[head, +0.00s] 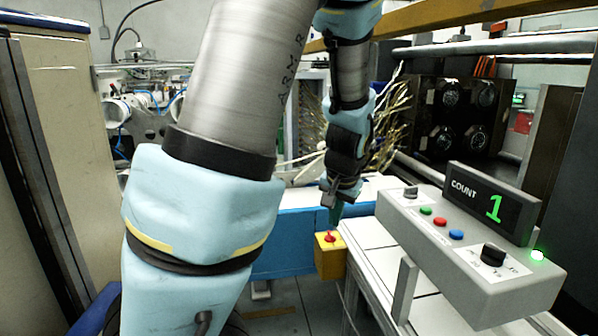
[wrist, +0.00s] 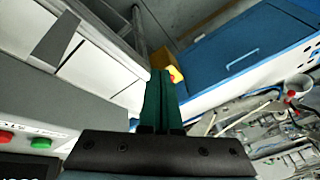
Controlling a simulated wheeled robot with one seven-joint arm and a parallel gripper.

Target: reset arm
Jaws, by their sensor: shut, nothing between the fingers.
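My gripper (head: 336,212) hangs pointing down in the head view, above and close to a yellow box (head: 331,262) with a red button (head: 330,238) on top. In the wrist view my gripper's green fingers (wrist: 162,74) are together with nothing between them. The yellow box (wrist: 168,62) shows just beyond the fingertips, and they partly cover it. I cannot tell whether the fingers touch the button. My pale blue and metal arm fills much of the head view.
A grey control box (head: 470,250) stands at right with coloured buttons, a black knob, a lit green lamp (head: 538,255) and a display (head: 488,203) reading COUNT 1. A blue cabinet (head: 285,245) is behind the yellow box. A beige cabinet (head: 65,120) stands at left.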

